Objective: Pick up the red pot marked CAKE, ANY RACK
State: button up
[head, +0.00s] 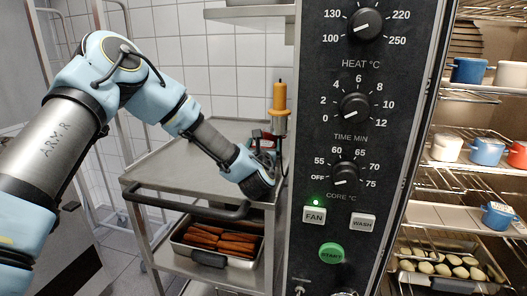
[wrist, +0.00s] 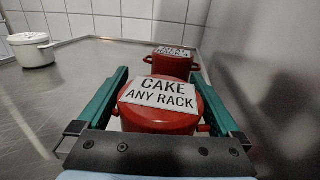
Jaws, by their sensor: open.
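The red pot marked CAKE, ANY RACK (wrist: 158,122) stands on the steel cart top (wrist: 85,90), its white label facing up on the lid. My gripper (wrist: 159,72) is open, with one green finger on each side of this pot. I cannot tell whether either finger touches it.
A white pot (wrist: 35,50) stands at the cart's far left. A wall runs close along the right. The oven's control panel (head: 345,180) stands right of the cart, an orange-handled probe (head: 280,97) beside it. The oven racks hold blue pots (head: 487,151), white pots and a red pot (head: 518,154).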

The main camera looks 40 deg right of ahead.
jog(key=c, duration=1.4)
